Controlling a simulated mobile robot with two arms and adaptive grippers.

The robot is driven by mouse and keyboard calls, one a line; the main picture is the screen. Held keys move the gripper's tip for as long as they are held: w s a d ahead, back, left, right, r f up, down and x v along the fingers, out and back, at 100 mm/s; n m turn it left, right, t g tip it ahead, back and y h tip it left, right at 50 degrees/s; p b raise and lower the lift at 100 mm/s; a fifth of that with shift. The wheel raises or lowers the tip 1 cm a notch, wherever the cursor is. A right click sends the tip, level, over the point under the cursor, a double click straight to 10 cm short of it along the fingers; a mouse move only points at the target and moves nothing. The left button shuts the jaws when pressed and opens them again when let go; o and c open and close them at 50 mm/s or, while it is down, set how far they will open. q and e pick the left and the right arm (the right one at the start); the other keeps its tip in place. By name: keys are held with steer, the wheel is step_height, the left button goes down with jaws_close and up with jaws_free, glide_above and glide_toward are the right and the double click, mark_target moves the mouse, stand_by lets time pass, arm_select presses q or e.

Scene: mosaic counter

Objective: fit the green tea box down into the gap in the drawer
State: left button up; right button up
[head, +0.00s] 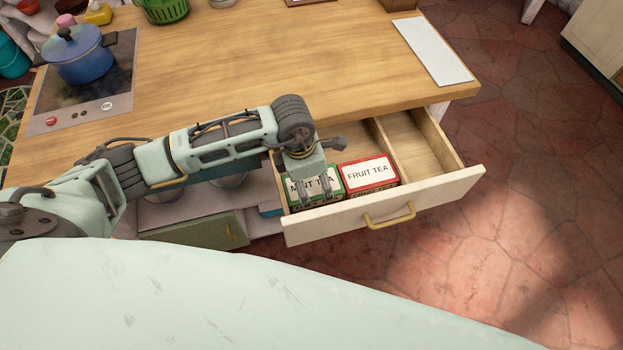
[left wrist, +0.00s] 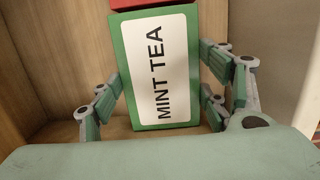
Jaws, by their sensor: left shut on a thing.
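The green tea box (head: 326,181), labelled MINT TEA, is at the left end of the open drawer (head: 340,222), beside the red FRUIT TEA box (head: 369,174). My left gripper (head: 318,198) reaches down over the green box and is shut on it. In the left wrist view the green box (left wrist: 158,72) is between the fingers, its label facing the camera, with the red box (left wrist: 138,3) just beyond it. The drawer's wooden walls (left wrist: 55,60) show around it. The underside of the green box is hidden, so I cannot tell whether it touches the drawer floor. My right gripper is not in view.
A divider splits the drawer; its right compartment (head: 412,150) is empty. The wooden counter (head: 250,65) overhangs the drawer's back. A blue pot (head: 78,58) stands on the hob at the left. A white board (head: 432,50) lies at the counter's right edge.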

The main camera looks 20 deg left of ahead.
arm_select(q)
steer(key=shift+f, duration=0.3)
steer(key=o, duration=1.3)
steer(key=shift+r, duration=0.1)
steer(key=r, duration=0.4)
steer(key=a+r, duration=0.1)
steer(key=r, duration=0.2)
steer(key=s+r, duration=0.1)
steer(key=r, duration=0.3)
steer(key=shift+a+r, duration=0.25)
steer(key=shift+r, duration=0.1)
